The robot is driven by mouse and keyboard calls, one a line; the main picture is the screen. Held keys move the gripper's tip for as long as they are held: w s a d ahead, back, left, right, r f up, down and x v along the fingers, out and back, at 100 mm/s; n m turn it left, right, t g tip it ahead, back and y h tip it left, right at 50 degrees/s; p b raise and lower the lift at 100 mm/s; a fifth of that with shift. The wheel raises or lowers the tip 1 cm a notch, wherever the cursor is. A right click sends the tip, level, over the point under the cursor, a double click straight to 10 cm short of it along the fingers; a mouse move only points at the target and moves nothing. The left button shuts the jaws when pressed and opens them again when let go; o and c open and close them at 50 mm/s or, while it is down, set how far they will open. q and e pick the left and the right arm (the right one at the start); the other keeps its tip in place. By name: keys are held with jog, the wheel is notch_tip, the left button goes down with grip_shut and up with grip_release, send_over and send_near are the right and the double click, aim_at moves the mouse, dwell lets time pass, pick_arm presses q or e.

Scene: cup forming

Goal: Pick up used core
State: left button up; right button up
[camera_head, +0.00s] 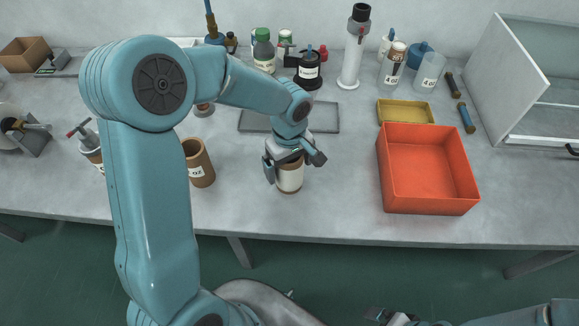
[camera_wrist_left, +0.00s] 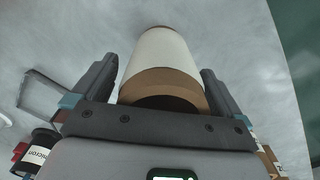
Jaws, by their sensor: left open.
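A cylinder with a white wrap and a brown end (camera_head: 289,177), which looks like the used core, stands on the grey bench below my left gripper (camera_head: 292,168). In the left wrist view the same core (camera_wrist_left: 160,55) lies between the two dark fingers of my left gripper (camera_wrist_left: 157,68). The fingers are open, one on each side, with a visible gap to the core. My right gripper (camera_head: 388,316) shows only in part at the bottom edge, and its jaws are unclear.
A brown labelled cup (camera_head: 198,163) stands left of the core. A red-orange bin (camera_head: 428,170) and a yellow tray (camera_head: 405,111) are to the right. A flat grey tray (camera_head: 325,117) lies behind. Bottles and tubes line the back. Bench between core and bin is clear.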

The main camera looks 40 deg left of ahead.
pick_arm(q)
jog(key=shift+s, duration=0.1)
jog(key=c, duration=1.1)
jog(key=shift+c, duration=0.2)
